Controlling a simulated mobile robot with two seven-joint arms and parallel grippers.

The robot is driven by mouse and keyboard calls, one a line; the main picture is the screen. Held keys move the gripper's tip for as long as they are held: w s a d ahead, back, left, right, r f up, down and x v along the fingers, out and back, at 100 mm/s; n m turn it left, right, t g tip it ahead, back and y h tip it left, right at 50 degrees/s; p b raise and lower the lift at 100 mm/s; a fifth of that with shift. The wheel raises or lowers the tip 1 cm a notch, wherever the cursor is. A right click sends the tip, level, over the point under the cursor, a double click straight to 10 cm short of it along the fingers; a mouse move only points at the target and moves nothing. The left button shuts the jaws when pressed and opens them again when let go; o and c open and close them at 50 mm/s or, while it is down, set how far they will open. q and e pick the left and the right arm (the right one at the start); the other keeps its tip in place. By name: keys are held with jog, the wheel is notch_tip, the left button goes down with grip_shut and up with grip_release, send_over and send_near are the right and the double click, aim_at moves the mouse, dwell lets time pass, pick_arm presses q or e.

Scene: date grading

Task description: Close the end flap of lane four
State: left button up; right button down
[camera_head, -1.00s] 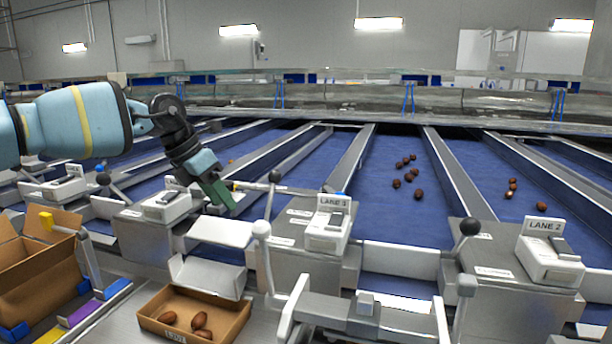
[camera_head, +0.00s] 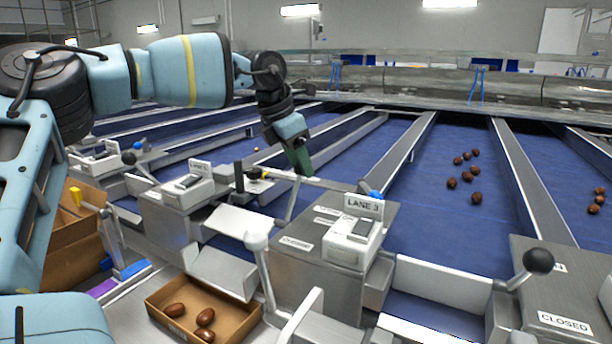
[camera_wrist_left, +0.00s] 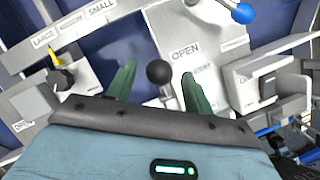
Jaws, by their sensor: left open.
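Lane four's end flap (camera_head: 238,221) is a pale panel sloping down towards a carton, left of the lane 3 console. Its lever (camera_head: 292,203) rises beside that console, and its knob is hidden behind my left gripper in the head view. My left gripper (camera_head: 303,172) is open, with green fingers pointing down over the lever top. In the left wrist view, a black ball knob (camera_wrist_left: 159,72) sits between the open fingers (camera_wrist_left: 157,86), with gaps on both sides. An OPEN label (camera_wrist_left: 186,51) shows beside it. My right gripper is out of view.
The lane 3 console (camera_head: 352,243) stands right of the lever. A carton (camera_head: 204,312) with several dates sits below the flap. A blue-ball lever (camera_wrist_left: 243,12) shows in the left wrist view.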

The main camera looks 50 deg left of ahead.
pick_arm(q)
jog(key=shift+x, duration=2.2)
grip_shut()
